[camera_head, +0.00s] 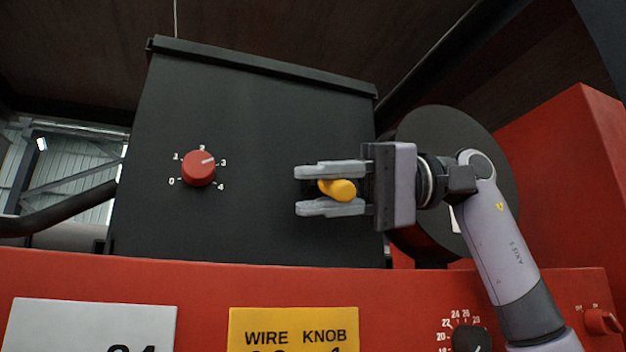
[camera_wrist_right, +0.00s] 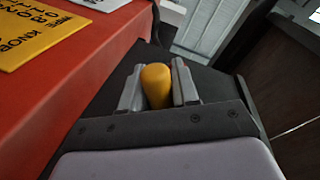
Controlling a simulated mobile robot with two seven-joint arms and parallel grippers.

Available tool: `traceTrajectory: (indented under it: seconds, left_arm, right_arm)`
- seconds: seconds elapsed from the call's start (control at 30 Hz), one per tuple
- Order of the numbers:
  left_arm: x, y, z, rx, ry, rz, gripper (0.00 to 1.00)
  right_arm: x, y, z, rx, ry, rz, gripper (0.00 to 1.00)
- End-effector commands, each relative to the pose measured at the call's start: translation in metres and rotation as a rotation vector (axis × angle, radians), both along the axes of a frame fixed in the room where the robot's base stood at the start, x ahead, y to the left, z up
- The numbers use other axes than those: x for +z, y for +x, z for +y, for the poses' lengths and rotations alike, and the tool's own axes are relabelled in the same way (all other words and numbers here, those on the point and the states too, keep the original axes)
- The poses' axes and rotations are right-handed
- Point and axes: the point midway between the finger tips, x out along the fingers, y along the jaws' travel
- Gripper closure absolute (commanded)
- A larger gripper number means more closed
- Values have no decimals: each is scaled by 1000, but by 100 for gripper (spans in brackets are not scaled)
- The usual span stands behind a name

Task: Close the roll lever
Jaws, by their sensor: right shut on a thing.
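The roll lever's yellow handle (camera_head: 342,190) shows in front of the dark cabinet panel in the head view. My right gripper (camera_head: 328,190) comes in from the right, with its two grey fingers above and below the handle. It is shut on the handle. In the right wrist view the rounded yellow handle (camera_wrist_right: 156,85) sits between the two fingers of the right gripper (camera_wrist_right: 158,88). The rest of the lever is hidden behind the gripper. My left gripper is in neither view.
A red knob (camera_head: 199,168) with a numbered scale sits on the dark panel (camera_head: 260,110), pointing near 3. Below is a red ledge (camera_head: 200,280) with a yellow "WIRE KNOB" sign (camera_head: 293,330), a black dial (camera_head: 471,340) and a red switch (camera_head: 602,321). A dark disc (camera_head: 425,125) stands behind my right arm.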

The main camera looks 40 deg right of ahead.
Motion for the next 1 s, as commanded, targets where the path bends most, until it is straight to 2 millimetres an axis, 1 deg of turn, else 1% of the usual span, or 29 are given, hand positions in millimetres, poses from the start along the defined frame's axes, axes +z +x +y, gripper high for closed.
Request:
traceTrajectory:
  seconds: [0.47, 0.5, 0.53, 0.57, 0.87, 1.0]
  left_arm:
    - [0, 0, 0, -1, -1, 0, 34]
    - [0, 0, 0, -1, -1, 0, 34]
    - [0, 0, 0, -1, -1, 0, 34]
    - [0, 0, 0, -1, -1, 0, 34]
    - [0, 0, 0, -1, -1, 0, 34]
    - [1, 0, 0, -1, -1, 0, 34]
  right_arm:
    - [-2, 0, -1, 0, -8, -10, 100]
    - [-2, 0, -1, 0, -8, -10, 64]
    - [-2, 0, -1, -1, -9, -9, 54]
    - [-2, 0, -1, 0, -8, -9, 49]
    - [-1, 0, -3, 0, -5, -8, 49]
    - [2, -6, -16, -2, -2, -9, 49]
